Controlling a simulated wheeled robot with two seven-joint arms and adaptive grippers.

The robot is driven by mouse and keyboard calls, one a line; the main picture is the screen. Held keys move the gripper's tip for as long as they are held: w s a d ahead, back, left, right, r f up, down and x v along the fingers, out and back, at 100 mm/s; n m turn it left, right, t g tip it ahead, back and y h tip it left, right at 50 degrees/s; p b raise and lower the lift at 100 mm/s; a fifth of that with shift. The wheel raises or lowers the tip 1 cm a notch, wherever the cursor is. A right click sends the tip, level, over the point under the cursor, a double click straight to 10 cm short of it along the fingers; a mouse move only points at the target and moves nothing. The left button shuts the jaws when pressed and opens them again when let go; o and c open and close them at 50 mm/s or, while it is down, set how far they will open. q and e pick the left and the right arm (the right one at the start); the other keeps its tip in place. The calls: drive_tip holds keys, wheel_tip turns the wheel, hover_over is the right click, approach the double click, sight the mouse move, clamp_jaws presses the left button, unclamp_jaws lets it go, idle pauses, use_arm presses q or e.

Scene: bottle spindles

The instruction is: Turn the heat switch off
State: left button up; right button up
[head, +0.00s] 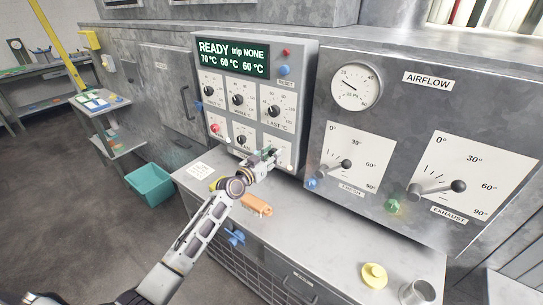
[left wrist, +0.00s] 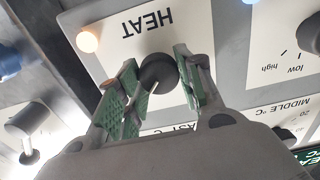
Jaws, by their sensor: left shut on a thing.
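The heat switch (left wrist: 158,72) is a dark round knob on a white plate lettered HEAT (left wrist: 148,22), which appears upside down in the left wrist view. My left gripper (left wrist: 157,82) has its green-padded fingers on either side of the knob and is shut on it. In the head view my left gripper (head: 264,157) is at the lower right of the control box (head: 310,75) and hides most of the switch. A small orange lamp (left wrist: 87,41) glows at the plate's corner. My right gripper is not in view.
The display (head: 232,57) reads READY, trip NONE, 70, 60 and 60 °C. Temperature knobs and a red button (head: 215,128) are close by. Airflow levers (head: 346,165) stick out at right. On the ledge below lie an orange object (head: 257,204) and a yellow one (head: 374,275).

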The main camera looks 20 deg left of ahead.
use_arm(q)
drive_tip(key=shift+n, duration=1.9)
drive_tip(key=shift+a+n, duration=0.1)
drive_tip(key=shift+n, duration=0.8)
drive_tip(key=shift+n+p, duration=0.3)
drive_tip(key=shift+n, duration=1.4)
drive_tip(key=n, duration=0.2)
drive_tip(key=shift+f+n+p, duration=0.1)
drive_tip(key=shift+n+p, duration=0.2)
drive_tip(key=shift+n, duration=0.1)
drive_tip(key=shift+a+n, duration=0.1)
drive_tip(key=shift+n, duration=0.8)
drive_tip(key=shift+n+p, duration=0.35)
drive_tip(key=shift+n, duration=0.55)
drive_tip(key=shift+f+n, duration=0.1)
drive_tip(key=shift+n, duration=0.8)
drive_tip(key=shift+n+p, duration=0.3)
drive_tip(key=shift+n, duration=0.1)
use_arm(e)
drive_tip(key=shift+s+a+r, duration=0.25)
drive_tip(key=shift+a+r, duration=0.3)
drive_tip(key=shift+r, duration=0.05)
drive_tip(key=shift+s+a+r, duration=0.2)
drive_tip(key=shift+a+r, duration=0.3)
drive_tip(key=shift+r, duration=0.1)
